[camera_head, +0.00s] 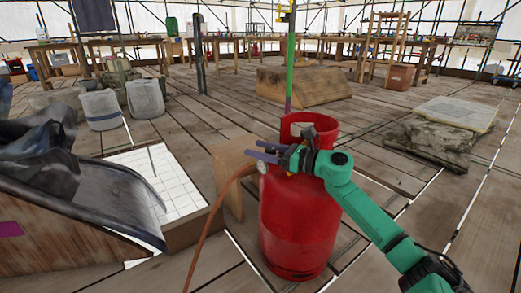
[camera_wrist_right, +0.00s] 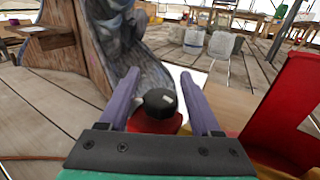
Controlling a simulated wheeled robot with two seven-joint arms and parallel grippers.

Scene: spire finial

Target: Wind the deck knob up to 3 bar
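A red gas cylinder (camera_head: 300,225) stands upright on the deck. A black knob with a small white mark (camera_wrist_right: 158,103) shows in the right wrist view, above a red part. My right gripper (camera_head: 268,152) is open at the cylinder's upper left side. In the wrist view its purple fingers (camera_wrist_right: 160,100) lie on either side of the knob, with a gap showing on both sides. A small round pale gauge (camera_head: 262,168) sits just below the fingers; its reading is too small to tell. My left gripper is not in view.
An orange hose (camera_head: 205,235) runs from the gauge area down to the front. A wooden board (camera_head: 228,178) stands behind the cylinder. A dark draped wooden structure (camera_head: 80,210) fills the left. A stone slab (camera_head: 435,140) lies at right. Open planks lie between them.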

